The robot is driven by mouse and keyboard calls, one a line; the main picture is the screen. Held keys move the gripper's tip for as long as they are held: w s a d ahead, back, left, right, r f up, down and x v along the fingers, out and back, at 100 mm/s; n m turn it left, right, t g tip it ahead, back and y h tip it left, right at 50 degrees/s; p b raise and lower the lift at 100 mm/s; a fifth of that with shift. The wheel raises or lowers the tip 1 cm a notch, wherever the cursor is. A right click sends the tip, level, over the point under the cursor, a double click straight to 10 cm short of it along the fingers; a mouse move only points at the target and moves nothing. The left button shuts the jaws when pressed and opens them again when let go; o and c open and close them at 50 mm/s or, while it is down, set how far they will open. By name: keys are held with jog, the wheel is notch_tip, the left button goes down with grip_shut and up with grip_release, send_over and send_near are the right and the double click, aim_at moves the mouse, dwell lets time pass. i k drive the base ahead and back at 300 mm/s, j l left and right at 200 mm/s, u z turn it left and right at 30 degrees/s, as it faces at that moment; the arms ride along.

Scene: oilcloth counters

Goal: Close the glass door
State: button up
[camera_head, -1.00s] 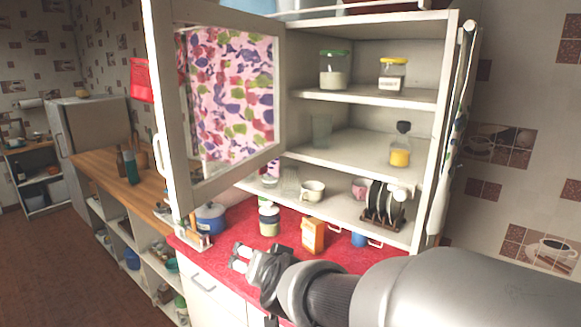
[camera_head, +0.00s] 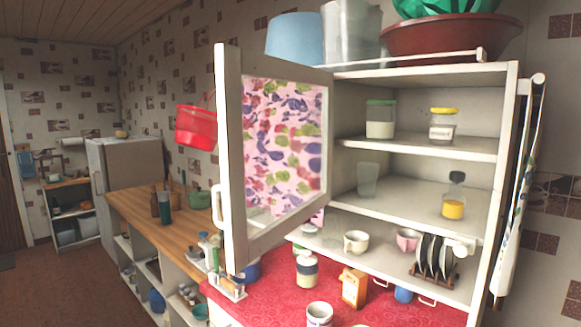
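The glass door (camera_head: 232,160) is a white-framed cabinet door with a clear pane, through which pink floral cloth shows. It stands open at the left side of the white cabinet (camera_head: 503,165), swung outward toward me. A white handle (camera_head: 217,205) is on the door's outer, free edge. The shelves are exposed and hold jars, glasses, cups and a plate rack. My gripper is outside this view.
The red counter (camera_head: 265,300) below holds a cream jar (camera_head: 307,269), an orange box (camera_head: 354,288), a cup (camera_head: 319,314) and a bottle rack (camera_head: 228,287) below the door. A wooden counter (camera_head: 150,209) is at left. Floor space (camera_head: 60,292) at far left is clear.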

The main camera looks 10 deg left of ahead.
aim_at(231, 62)
jog(key=j+z, duration=0.2)
jog(key=j, duration=0.55)
jog(key=j+z, duration=0.25)
jog(key=j, duration=0.55)
jog(key=k+j+z, duration=0.2)
jog(key=j, duration=0.55)
jog(key=i, duration=0.1)
